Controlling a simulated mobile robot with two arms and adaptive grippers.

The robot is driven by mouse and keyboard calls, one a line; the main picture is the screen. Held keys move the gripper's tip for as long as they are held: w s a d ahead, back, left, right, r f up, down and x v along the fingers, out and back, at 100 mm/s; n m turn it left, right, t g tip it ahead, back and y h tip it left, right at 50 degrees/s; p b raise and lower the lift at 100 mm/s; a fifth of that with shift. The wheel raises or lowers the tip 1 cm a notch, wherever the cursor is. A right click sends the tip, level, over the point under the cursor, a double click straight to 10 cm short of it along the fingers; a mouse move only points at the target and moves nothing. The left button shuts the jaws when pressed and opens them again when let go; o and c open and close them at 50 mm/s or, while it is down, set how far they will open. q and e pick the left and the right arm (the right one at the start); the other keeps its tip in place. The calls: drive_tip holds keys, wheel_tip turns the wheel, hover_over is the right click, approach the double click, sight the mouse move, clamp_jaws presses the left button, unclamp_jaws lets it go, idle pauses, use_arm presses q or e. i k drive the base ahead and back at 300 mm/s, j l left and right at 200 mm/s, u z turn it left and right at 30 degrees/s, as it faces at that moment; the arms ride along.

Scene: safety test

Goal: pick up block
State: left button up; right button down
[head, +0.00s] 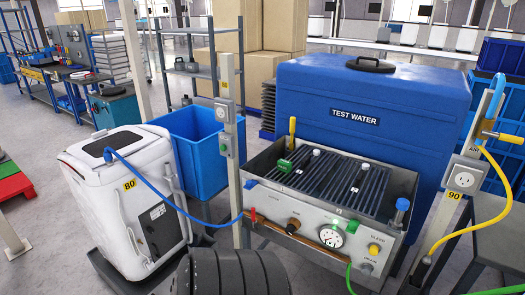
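No thing that I can clearly name as a block shows in the head view. A small green piece (285,166) sits at the left of the slatted metal tray (262,160) on the test bench. A small white piece (316,152) and another white piece (365,166) are on the slats; they are too small to tell what they are. Neither my left nor my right gripper is in view.
A blue "TEST WATER" tank (420,130) stands behind the bench. A white container (105,190) marked 80 stands left, with a blue hose (165,187) running to the bench. A yellow hose (497,215) hangs at right. A dark ribbed cylinder fills the bottom middle.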

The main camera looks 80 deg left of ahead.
sight(283, 166)
drive_tip(key=u, duration=2.3)
drive_tip(key=i+j+z, duration=0.15)
drive_tip(key=i, duration=0.15)
drive_tip(key=i+j+z, duration=0.1)
drive_tip(key=i, duration=0.2)
